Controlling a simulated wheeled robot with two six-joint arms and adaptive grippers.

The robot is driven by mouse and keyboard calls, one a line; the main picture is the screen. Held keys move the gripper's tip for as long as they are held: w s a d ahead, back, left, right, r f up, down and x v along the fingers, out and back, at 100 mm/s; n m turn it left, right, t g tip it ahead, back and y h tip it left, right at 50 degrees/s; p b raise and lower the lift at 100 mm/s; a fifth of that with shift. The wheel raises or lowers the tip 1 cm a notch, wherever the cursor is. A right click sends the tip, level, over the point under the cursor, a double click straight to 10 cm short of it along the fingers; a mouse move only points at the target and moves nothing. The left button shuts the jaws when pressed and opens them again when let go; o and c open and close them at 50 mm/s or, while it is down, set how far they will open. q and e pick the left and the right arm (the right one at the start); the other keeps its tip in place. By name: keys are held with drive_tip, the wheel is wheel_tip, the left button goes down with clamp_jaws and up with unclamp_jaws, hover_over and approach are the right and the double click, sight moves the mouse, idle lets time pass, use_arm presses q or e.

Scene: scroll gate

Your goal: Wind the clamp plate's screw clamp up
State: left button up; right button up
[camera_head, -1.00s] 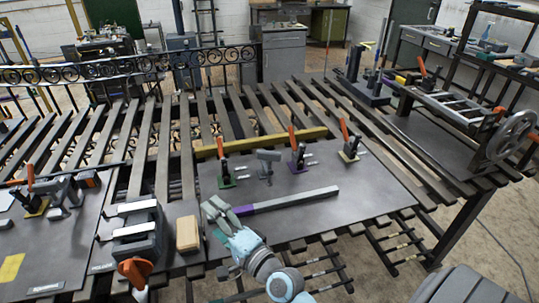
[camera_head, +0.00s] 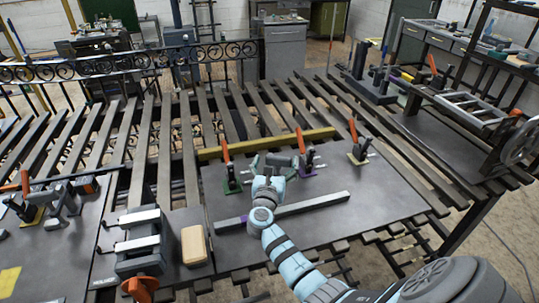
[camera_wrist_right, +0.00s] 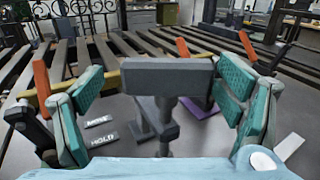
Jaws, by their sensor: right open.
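The dark clamp plate (camera_head: 385,195) lies on the slatted bench. Its grey screw clamp stands near the middle; in the right wrist view its grey crossbar (camera_wrist_right: 168,78) on a dark post is centred between the fingers. My right gripper (camera_head: 277,166) is over the screw clamp in the head view and largely hides it. In the right wrist view the teal fingers of the right gripper (camera_wrist_right: 163,95) are spread to either side of the crossbar, with visible gaps. The post's lower part is partly hidden by my gripper's body. My left gripper is not in view.
Orange-handled toggle clamps with green (camera_head: 231,172), purple (camera_head: 306,158) and yellow (camera_head: 357,150) bases stand around it. A steel bar (camera_head: 312,203) lies in front, under my arm. A vise (camera_head: 138,245) and wooden block (camera_head: 194,245) are left. The plate's right side is clear.

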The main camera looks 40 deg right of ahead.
drive_tip(key=shift+w+d, duration=0.45)
drive_tip(key=shift+d, duration=0.1)
drive_tip(key=shift+s+r, duration=0.25)
drive_tip(key=shift+s, duration=0.25)
drive_tip(key=shift+c, duration=0.8)
drive_tip(key=c, duration=1)
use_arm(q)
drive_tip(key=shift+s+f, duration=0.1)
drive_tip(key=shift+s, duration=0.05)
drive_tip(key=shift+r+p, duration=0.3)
use_arm(e)
drive_tip(key=shift+n+t+y, duration=0.3)
drive_tip(key=shift+y, duration=0.1)
